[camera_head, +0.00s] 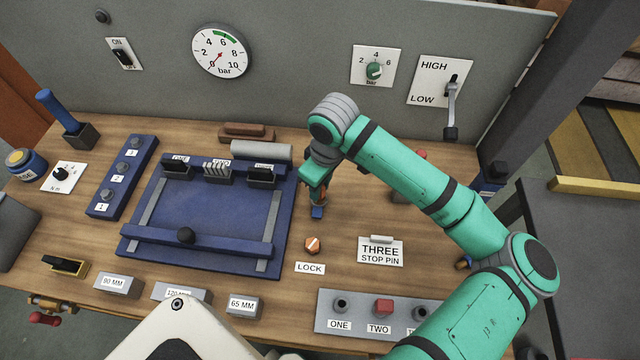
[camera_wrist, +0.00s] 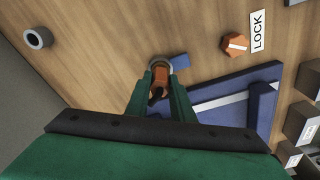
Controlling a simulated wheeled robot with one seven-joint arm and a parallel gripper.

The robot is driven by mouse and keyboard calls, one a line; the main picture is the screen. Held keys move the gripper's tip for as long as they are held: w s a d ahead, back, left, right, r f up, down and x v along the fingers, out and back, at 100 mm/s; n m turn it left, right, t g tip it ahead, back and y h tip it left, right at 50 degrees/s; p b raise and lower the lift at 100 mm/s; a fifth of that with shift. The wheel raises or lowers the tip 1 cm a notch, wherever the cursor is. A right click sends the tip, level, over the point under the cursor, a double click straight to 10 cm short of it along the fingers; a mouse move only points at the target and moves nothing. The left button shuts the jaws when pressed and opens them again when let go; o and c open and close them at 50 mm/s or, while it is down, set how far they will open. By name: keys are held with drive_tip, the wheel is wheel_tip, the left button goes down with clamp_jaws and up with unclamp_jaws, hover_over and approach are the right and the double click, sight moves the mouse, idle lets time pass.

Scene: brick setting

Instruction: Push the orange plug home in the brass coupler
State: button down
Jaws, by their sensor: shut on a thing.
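The orange plug (camera_wrist: 161,77) is between the fingers of my gripper (camera_wrist: 160,82) in the wrist view. My gripper is shut on it. A dull round rim (camera_wrist: 157,61), which looks like the coupler, shows just beyond the plug's far end. The plug's end meets or overlaps this rim; how deep it sits I cannot tell. A small blue tab (camera_wrist: 180,61) is beside the rim. In the head view, my gripper (camera_head: 316,190) points down at the bench right of the blue fixture, and a bit of the orange plug (camera_head: 321,194) shows. The coupler is mostly hidden there.
The blue fixture (camera_head: 207,262) with its clamps is close on the left. An orange LOCK knob (camera_head: 313,245) and a THREE stop pin plate (camera_head: 380,251) are in front. A grey cylinder (camera_head: 261,151) lies behind. Bare wood surrounds the coupler on the right.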

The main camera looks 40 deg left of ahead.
drive_tip(key=shift+f, duration=0.25)
drive_tip(key=c, duration=1)
unclamp_jaws()
drive_tip(key=shift+c, duration=0.2)
drive_tip(key=shift+r, duration=2.95)
drive_tip(key=shift+d, duration=0.1)
